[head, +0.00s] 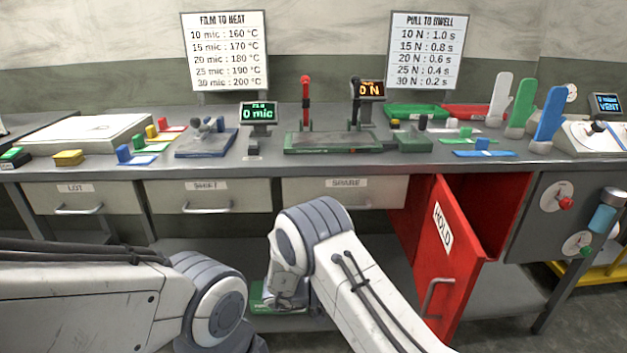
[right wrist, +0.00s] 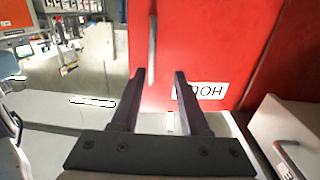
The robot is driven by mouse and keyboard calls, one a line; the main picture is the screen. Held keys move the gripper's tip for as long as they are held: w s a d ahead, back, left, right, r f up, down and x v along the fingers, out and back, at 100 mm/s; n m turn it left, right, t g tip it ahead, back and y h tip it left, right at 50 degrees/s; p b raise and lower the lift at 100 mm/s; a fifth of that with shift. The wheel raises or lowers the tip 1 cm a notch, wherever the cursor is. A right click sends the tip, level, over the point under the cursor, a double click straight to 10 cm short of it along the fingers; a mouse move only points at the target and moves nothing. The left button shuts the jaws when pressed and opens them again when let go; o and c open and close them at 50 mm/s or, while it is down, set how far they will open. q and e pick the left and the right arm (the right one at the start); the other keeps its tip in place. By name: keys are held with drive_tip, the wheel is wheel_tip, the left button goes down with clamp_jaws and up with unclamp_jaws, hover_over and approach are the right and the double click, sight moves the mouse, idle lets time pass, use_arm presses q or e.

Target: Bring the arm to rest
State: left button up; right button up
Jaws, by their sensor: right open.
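My right gripper (right wrist: 160,74) is open in the right wrist view, with nothing between its two dark fingers. The red cabinet door marked HOLD (right wrist: 233,45) fills the view beyond the fingers, its handle (right wrist: 152,50) above and between the tips. I cannot tell any contact with the door. In the head view my right arm (head: 340,265) reaches in from the bottom and bends in front of the bench, left of the open red door (head: 445,275). Its fingers are not clearly seen there. My left arm (head: 90,300) comes in from the left; its gripper is not in view.
Drawers LOT (head: 80,197), SHEET (head: 207,194) and SPARE (head: 345,190) are shut. The door stands out from the bench front. A lower shelf (head: 510,295) lies beneath.

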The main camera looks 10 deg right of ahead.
drive_tip(key=w+r+n+t+y, duration=0.2)
drive_tip(key=w+n+t+y, duration=0.3)
drive_tip(key=w, duration=0.3)
drive_tip(key=w+r+n+t+y, duration=0.3)
drive_tip(key=w+t+y, duration=0.2)
drive_tip(key=w+t, duration=0.2)
drive_tip(key=s+a+n+g+y, duration=0.2)
drive_tip(key=s+a+n+y, duration=0.3)
drive_tip(key=s+n+y, duration=0.35)
drive_tip(key=s+d+f+n+g, duration=0.1)
drive_tip(key=s+d+n+g, duration=0.15)
drive_tip(key=s, duration=0.55)
drive_tip(key=s+d+f+n+g, duration=0.1)
drive_tip(key=s+g, duration=0.2)
drive_tip(key=s, duration=0.6)
drive_tip(key=s+a+r+n+g, duration=0.1)
drive_tip(key=s+a+r+n, duration=0.2)
drive_tip(key=s+a, duration=0.35)
drive_tip(key=s+a+r+n+g, duration=0.1)
drive_tip(key=s+a+r+n, duration=0.25)
drive_tip(key=s+a, duration=0.35)
wheel_tip(320, 180, up, 24)
drive_tip(key=p, duration=2.4)
drive_tip(key=shift+w+a+f, duration=0.15)
drive_tip(key=shift+w+a, duration=0.05)
drive_tip(key=shift+a, duration=0.2)
